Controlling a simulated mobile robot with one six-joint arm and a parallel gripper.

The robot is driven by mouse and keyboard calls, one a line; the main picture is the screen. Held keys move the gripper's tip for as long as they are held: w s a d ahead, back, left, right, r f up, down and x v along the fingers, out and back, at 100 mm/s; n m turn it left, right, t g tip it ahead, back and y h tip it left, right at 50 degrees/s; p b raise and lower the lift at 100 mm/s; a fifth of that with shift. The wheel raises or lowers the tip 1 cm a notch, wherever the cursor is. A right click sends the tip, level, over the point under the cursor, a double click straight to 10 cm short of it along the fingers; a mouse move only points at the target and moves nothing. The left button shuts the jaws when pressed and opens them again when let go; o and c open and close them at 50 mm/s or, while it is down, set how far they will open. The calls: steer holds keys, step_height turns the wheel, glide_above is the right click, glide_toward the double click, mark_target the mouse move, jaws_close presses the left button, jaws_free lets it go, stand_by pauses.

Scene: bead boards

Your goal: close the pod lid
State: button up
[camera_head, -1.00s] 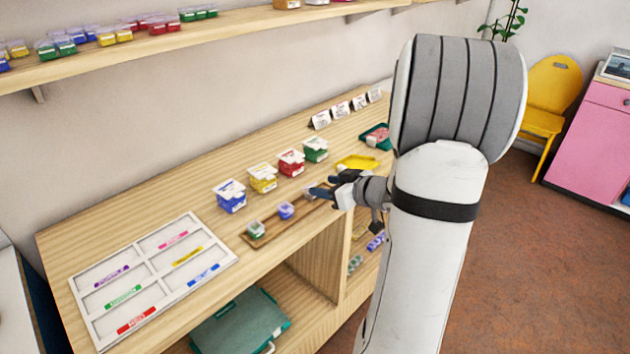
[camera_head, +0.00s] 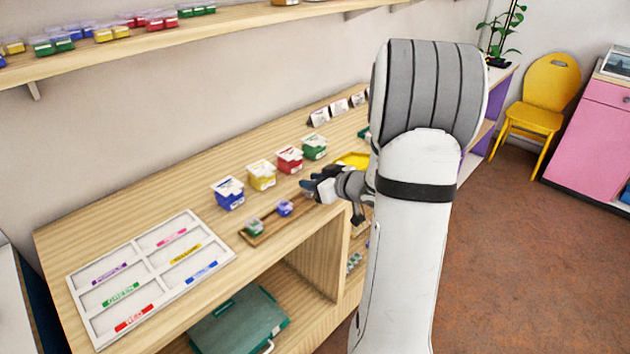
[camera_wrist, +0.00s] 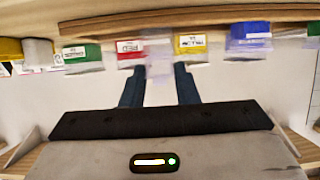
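My gripper (camera_head: 308,187) reaches over the wooden tray (camera_head: 263,236) on the desk, at the tray's right end. In the wrist view, its two dark blue fingers (camera_wrist: 158,78) stand apart. A pale see-through piece (camera_wrist: 158,60), perhaps a pod or its lid, shows between and just beyond the fingertips; I cannot tell if they touch it. On the tray stand a small green pod (camera_head: 254,228) and a small blue pod (camera_head: 284,208), both with clear parts. Any pod under my gripper is hidden in the head view, and the lid's angle is unclear.
Blue (camera_head: 228,194), yellow (camera_head: 262,176), red (camera_head: 289,160) and green (camera_head: 314,147) tubs stand in a row behind the tray. A labelled white sorting board (camera_head: 143,300) lies at left. A yellow tray (camera_head: 353,160) is beyond my gripper. A shelf (camera_head: 130,50) runs above.

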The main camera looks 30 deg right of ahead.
steer(key=c, duration=0.4)
steer(key=shift+s+f+t+b, duration=0.1)
steer(key=shift+f+t+b, duration=0.35)
steer(key=shift+b, duration=0.7)
steer(key=t+b, duration=0.1)
steer(key=b, duration=0.1)
steer(key=f+t+y+b, duration=0.1)
steer(key=b, duration=0.2)
steer(key=shift+s+d, duration=0.1)
steer(key=shift+s, duration=0.1)
steer(key=shift+t+b, duration=0.55)
steer(key=shift+b, duration=0.4)
steer(key=shift+s+r+y, duration=0.1)
steer(key=shift+r+y, duration=0.05)
steer(key=shift+y, duration=0.15)
steer(key=shift+t, duration=0.3)
steer(key=o, duration=1)
steer(key=shift+r, duration=0.1)
steer(key=shift+v, duration=3.9)
